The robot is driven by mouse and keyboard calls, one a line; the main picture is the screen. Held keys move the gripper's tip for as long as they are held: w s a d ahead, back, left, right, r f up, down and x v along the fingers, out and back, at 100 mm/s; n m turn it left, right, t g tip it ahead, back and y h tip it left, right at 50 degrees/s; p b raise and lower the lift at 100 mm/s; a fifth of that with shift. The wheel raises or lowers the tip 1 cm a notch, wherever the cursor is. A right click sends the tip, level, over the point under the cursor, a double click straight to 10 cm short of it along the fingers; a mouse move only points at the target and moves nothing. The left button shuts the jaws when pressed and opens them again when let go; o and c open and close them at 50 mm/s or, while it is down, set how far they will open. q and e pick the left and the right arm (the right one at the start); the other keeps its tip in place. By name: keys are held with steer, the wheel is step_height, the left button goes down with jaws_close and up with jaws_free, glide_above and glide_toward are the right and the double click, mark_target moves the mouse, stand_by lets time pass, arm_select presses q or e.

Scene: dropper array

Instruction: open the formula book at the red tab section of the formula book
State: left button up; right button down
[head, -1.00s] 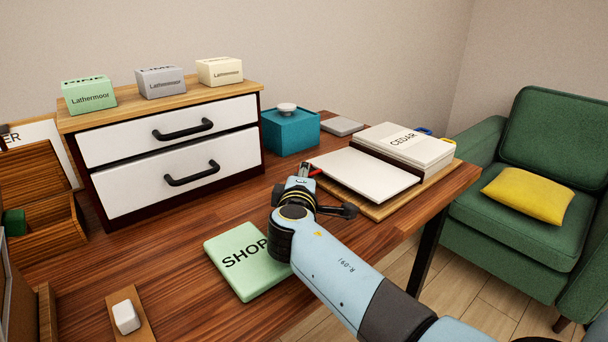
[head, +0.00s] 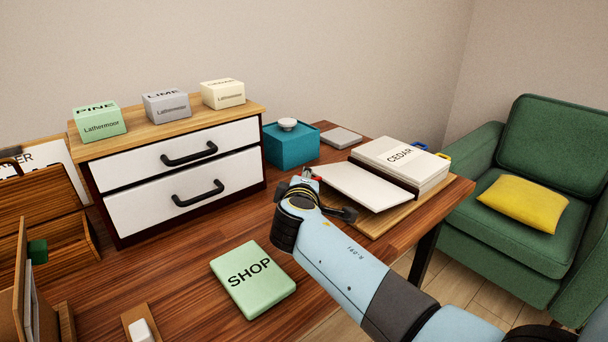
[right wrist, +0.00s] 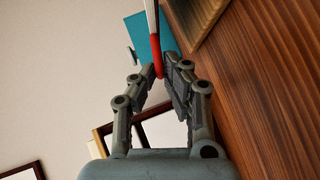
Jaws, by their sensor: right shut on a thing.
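The formula book (head: 405,158) lies on a wooden board (head: 425,203) at the table's right end, with CEDAR on its thick right-hand block. Its white left-hand part (head: 362,186) is tilted, its left edge raised off the board. My right gripper (head: 308,177) is at that edge, shut on the red tab (head: 317,178). In the right wrist view the red tab (right wrist: 157,62) sits between the fingertips (right wrist: 162,72), with the thin white edge of the leaf above it. Blue and yellow tabs (head: 443,155) show at the book's far right side. My left gripper is out of view.
A teal box (head: 290,150) with a white knob and a grey flat block (head: 341,138) stand behind the book. A drawer unit (head: 180,180) is at the back left. A green SHOP book (head: 253,281) lies in front. A green armchair (head: 540,170) stands to the right.

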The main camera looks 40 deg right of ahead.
steer(key=d+r+m+y+p, duration=0.1)
steer(key=d+r+p, duration=0.4)
steer(key=p, duration=0.5)
steer(key=d+r+m+g+y+p, duration=0.1)
steer(key=d+r+y+p, duration=0.1)
steer(key=d+r+p, duration=0.4)
steer(key=shift+w+r+m+g+y+p, duration=0.3)
steer(key=shift+w+r+y+p, duration=0.15)
steer(key=shift+r+p, duration=1.75)
steer(key=c, duration=1.7)
jaws_free()
steer(key=shift+s, duration=0.1)
steer(key=v, duration=1.2)
